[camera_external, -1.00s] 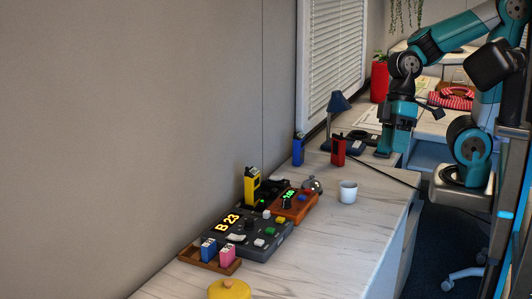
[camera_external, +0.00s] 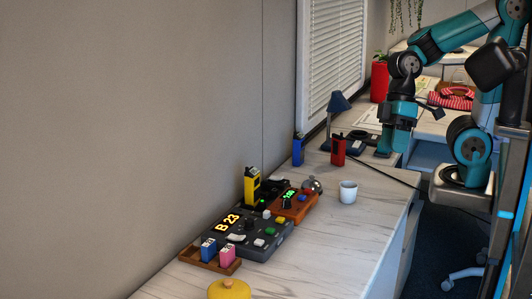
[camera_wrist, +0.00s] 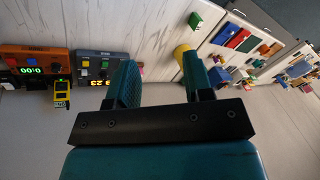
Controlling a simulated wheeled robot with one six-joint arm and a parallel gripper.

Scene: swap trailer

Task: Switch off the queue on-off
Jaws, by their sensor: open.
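A dark grey console (camera_external: 268,241) with a lit "B 23" display (camera_external: 227,222) lies on the counter by the wall in the external view. It has a dark round knob (camera_external: 250,224) and several coloured buttons; I cannot tell which control is the on-off. In the wrist view the console (camera_wrist: 96,58) is upper left, its display lit. My gripper (camera_wrist: 160,78) is open and empty, with both teal fingers in view. In the external view it hangs at the far end of the counter, well away from the console.
An orange box (camera_external: 290,213) with a green display and a yellow handset (camera_external: 251,186) sit behind the console. A wooden tray (camera_external: 197,259) with blue and pink blocks and a yellow round lid (camera_external: 230,290) are in front. A white cup (camera_external: 348,193) stands right; the counter's right side is clear.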

